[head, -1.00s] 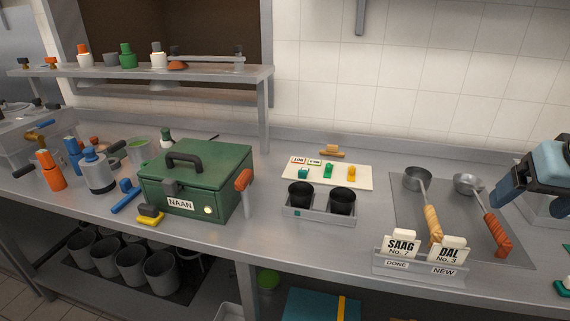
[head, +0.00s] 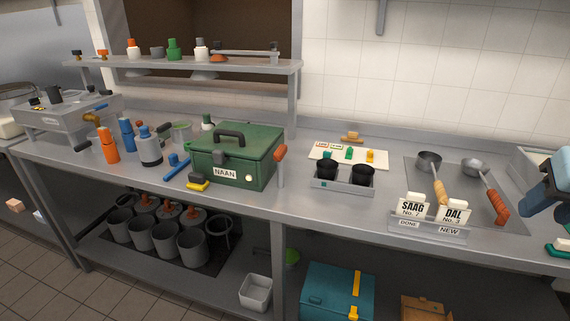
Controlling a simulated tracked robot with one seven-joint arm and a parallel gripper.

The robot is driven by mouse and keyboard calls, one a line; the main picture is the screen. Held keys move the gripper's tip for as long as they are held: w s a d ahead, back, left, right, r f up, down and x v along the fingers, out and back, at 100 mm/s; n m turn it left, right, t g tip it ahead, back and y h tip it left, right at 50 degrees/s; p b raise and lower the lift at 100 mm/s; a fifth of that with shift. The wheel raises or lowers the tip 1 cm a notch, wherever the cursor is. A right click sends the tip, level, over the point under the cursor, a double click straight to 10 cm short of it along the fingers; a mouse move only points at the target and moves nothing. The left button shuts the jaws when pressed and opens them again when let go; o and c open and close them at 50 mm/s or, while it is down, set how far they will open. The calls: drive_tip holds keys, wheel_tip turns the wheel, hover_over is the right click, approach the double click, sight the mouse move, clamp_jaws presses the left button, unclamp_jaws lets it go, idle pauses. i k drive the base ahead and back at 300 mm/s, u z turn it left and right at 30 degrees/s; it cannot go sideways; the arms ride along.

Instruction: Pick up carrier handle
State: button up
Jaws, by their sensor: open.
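No part is labelled as a carrier, so I cannot tell which handle is meant. A dark upright loop handle (head: 219,232) shows beside grey cups (head: 165,238) on the lower shelf. A green box labelled NAAN (head: 237,157) stands on the counter with a black arched handle (head: 229,134) on its lid. A small metal holder (head: 343,183) holds two black cups right of it. My gripper (head: 541,203) is at the right edge, partly cut off by the frame, open, with nothing seen in it. It is far from all of these handles.
Two ladles (head: 436,180) lie on a grey mat at the right, behind the SAAG and DAL cards (head: 430,212). Orange and blue bottles (head: 109,146) crowd the counter's left. A teal box (head: 337,293) sits below the counter. A raised shelf (head: 190,69) overhangs the back.

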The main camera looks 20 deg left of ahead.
sight(279, 156)
drive_tip(key=z, duration=0.3)
drive_tip(key=i, duration=0.15)
drive_tip(key=u, duration=2.65)
drive_tip(key=k, duration=1.05)
drive_tip(key=z, duration=0.65)
drive_tip(key=i, duration=1)
drive_tip(key=z, duration=0.1)
